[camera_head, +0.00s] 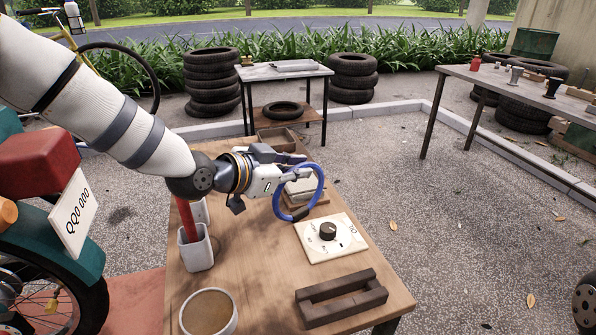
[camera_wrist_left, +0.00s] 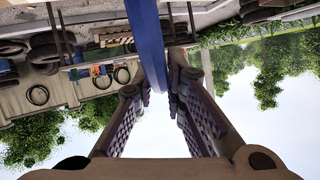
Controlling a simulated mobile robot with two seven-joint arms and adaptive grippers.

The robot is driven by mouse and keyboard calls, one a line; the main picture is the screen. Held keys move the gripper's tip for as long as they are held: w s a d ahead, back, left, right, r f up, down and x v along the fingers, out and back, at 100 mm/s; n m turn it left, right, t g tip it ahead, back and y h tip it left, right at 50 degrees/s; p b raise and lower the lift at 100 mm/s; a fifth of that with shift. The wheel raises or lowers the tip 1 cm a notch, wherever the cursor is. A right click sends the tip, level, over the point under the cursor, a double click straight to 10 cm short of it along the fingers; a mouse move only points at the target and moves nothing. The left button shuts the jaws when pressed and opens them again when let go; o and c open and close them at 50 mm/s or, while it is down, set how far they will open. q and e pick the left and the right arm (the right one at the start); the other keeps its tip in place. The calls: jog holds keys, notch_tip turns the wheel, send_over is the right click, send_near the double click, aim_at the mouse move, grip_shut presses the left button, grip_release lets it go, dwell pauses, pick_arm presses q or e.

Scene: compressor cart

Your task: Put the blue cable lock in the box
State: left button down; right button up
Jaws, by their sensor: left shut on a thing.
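The blue cable lock (camera_head: 322,190) is a ring with a dark clasp at its lower end. My left gripper (camera_head: 299,168) is shut on the ring's upper part and holds it upright above the wooden table (camera_head: 240,262). In the left wrist view the blue cable (camera_wrist_left: 148,45) runs between the two finger pads. An open brown wooden box (camera_head: 277,141) sits at the table's far end, behind the gripper and partly hidden by it. My right gripper is not in view.
A white panel with a black knob (camera_head: 328,232), a brown frame-like block (camera_head: 341,299), a round container (camera_head: 209,312) and a white cup (camera_head: 197,248) with a red object stand on the table. A small light block (camera_head: 303,189) sits behind the ring. A motorbike (camera_head: 45,240) is at left.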

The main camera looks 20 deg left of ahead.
pick_arm(q)
jog(key=shift+f, duration=0.1)
jog(key=c, duration=1.6)
grip_release()
jog(key=shift+c, duration=0.2)
